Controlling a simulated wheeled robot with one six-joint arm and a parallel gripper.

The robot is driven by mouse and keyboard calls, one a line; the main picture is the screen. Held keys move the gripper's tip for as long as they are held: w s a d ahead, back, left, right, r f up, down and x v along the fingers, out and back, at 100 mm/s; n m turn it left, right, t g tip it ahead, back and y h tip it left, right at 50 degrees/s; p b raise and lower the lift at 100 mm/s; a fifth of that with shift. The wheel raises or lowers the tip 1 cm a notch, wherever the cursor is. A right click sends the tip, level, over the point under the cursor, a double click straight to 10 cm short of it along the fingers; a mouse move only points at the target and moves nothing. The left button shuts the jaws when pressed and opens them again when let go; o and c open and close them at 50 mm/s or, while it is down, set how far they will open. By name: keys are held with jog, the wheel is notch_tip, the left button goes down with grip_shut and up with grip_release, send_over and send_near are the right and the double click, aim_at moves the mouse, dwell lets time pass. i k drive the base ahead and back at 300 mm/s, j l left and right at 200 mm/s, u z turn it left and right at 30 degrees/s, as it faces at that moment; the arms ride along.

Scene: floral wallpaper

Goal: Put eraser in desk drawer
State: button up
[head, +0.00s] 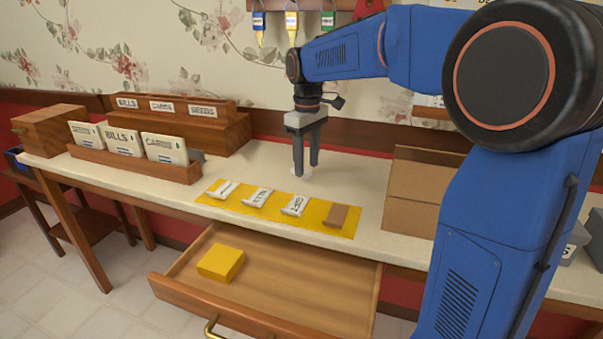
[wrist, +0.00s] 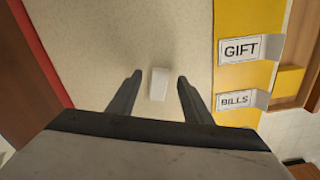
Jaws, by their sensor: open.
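A small white block, which looks like the eraser (wrist: 158,84), lies on the desk top (head: 350,175). In the wrist view it sits between my two fingers, with a gap on each side. In the head view it is mostly hidden by the fingers and hard to make out. My gripper (head: 306,170) points down over the desk behind the yellow mat, open and empty, with its fingertips close to the surface. It also shows in the wrist view (wrist: 160,79). The desk drawer (head: 310,287) is pulled open below the desk front, with a yellow block (head: 220,262) in its left part.
A yellow mat (head: 230,205) with several white labels and a brown block (head: 336,216) lies along the front edge. A wooden rack (head: 125,163) of envelopes stands left. A cardboard box (head: 405,210) stands right. The drawer's middle and right are bare.

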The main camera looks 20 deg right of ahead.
aim_at(313, 310)
jog(key=k+l+u, duration=0.4)
jog(key=k, duration=0.35)
jog(key=k+l+u, duration=0.2)
jog(key=k, duration=0.2)
jog(key=j, duration=0.1)
